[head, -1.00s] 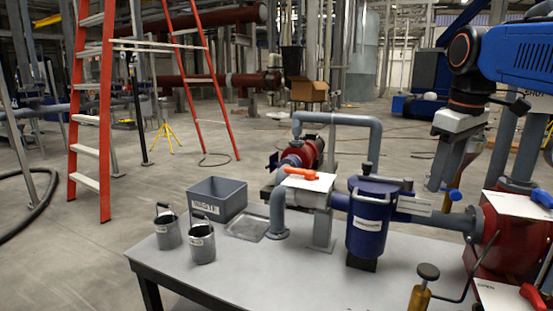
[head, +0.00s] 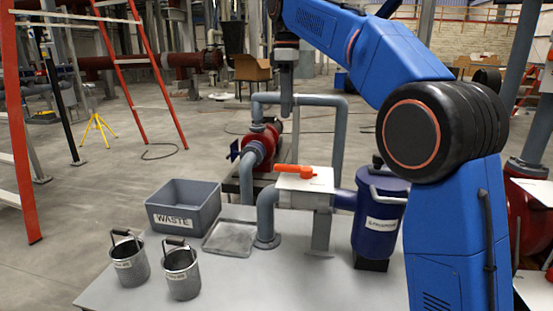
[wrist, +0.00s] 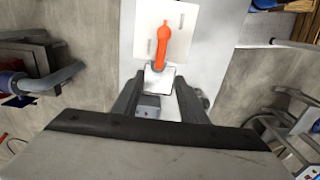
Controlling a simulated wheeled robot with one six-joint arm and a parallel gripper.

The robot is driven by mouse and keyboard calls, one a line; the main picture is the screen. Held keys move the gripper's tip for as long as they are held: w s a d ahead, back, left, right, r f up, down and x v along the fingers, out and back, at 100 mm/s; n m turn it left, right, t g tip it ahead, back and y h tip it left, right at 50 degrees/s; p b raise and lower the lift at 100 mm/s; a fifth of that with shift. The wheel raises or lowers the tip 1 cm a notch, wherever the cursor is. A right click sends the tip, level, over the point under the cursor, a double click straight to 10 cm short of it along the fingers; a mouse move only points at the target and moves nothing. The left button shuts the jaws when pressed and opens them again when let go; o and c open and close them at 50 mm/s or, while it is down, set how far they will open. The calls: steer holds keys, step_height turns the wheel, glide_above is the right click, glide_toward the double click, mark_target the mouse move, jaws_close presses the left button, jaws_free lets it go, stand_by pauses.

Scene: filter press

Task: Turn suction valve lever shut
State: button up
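An orange valve lever (head: 295,170) lies across a white plate (head: 310,182) on the pipework, its bar pointing left in the head view. In the wrist view the orange lever (wrist: 161,45) and the white plate are ahead of my fingers. My gripper (wrist: 158,88) has its two dark fingers spread with nothing between them. In the head view my gripper (head: 286,108) points down, apart from the lever and higher in the picture; the fingertips are hard to make out there.
A dark blue strainer pot (head: 378,222) stands right of the lever, partly behind my arm. A grey pipe loop (head: 320,99) rises behind it. A grey waste bin (head: 183,208), a shallow tray (head: 230,238) and two small buckets (head: 182,272) stand left on the grey table (head: 290,285).

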mark_target(286, 165)
step_height(286, 165, down, 17)
steer(key=shift+f, duration=0.1)
stand_by(0.6)
steer(key=shift+s, duration=0.1)
jaws_close()
